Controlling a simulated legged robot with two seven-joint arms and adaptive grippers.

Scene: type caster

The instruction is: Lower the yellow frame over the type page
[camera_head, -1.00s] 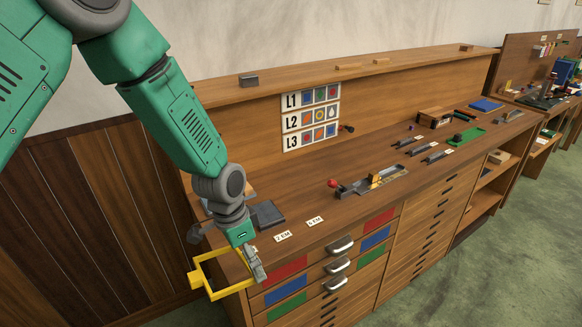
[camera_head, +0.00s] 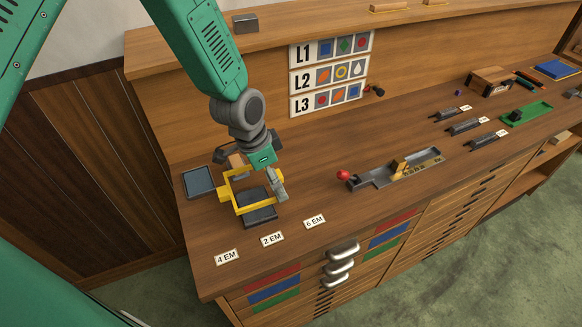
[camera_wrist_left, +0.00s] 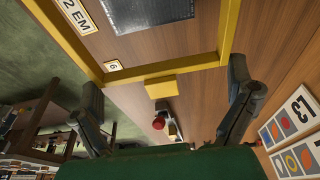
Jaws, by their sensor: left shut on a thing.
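My left gripper (camera_head: 277,187) is shut on the yellow frame (camera_head: 224,193) and holds it above the left end of the bench. In the left wrist view the frame (camera_wrist_left: 222,30) spans across the fingers, with its yellow tab (camera_wrist_left: 160,87) between them. A dark grey slab, seemingly the type page (camera_head: 258,213), lies beneath the frame in the head view, partly covered by it. The slab (camera_wrist_left: 150,10) also shows inside the frame's outline in the left wrist view, cut off by the picture's edge. The exact gap between frame and slab cannot be told. My right gripper is not in view.
A dark square tray (camera_head: 199,182) lies left of the frame. Labels such as 2 EM (camera_head: 272,239) lie in front. A metal composing tray (camera_head: 400,168) and a red knob (camera_head: 343,175) are to the right. Bare wood separates them from the frame.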

